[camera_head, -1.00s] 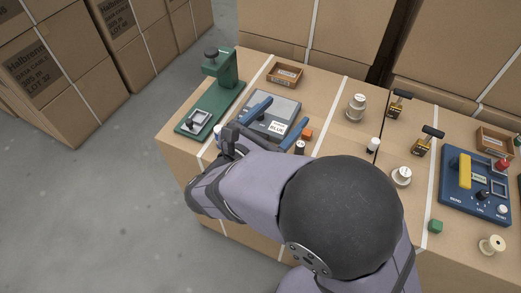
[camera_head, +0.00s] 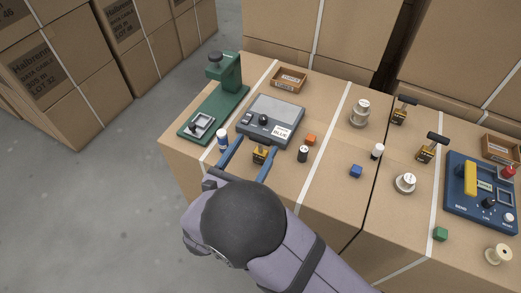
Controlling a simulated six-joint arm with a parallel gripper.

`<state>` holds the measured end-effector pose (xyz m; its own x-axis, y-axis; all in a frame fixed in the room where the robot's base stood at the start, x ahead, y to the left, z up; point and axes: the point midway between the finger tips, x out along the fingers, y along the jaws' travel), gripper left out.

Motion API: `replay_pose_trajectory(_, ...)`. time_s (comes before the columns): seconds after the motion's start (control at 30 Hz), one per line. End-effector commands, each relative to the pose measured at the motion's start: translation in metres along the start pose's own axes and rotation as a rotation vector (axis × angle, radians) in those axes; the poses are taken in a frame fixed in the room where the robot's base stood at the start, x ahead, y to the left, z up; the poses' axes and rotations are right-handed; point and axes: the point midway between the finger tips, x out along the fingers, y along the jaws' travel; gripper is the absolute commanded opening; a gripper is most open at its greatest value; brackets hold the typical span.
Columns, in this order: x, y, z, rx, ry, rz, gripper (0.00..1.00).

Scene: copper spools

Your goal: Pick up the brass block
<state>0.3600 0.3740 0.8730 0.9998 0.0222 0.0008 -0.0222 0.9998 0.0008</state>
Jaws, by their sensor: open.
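A small brass-yellow block (camera_head: 259,155) with dark markings stands on the cardboard top at the near edge of a grey device. It is the most brass-coloured piece near my gripper, and its lower part is partly hidden. My gripper (camera_head: 256,146) is open, with one blue finger to its left and one to its right. I cannot tell whether either finger touches it. A small orange cube (camera_head: 310,140) lies right of the gripper.
The grey device (camera_head: 284,108) bears a "BLUE" label. A green press (camera_head: 228,84) and white-topped cylinder (camera_head: 222,137) stand left; a dark cylinder (camera_head: 303,155) and blue cube (camera_head: 356,171) stand right. A blue panel (camera_head: 478,190) is far right. Bare cardboard lies between.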

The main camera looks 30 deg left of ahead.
Motion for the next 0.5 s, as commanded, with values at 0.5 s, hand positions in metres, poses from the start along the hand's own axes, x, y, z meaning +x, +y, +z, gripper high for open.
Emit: replay_pose_trajectory(0.5,0.026,-0.002,0.003,-0.001,0.001,-0.003,0.67)
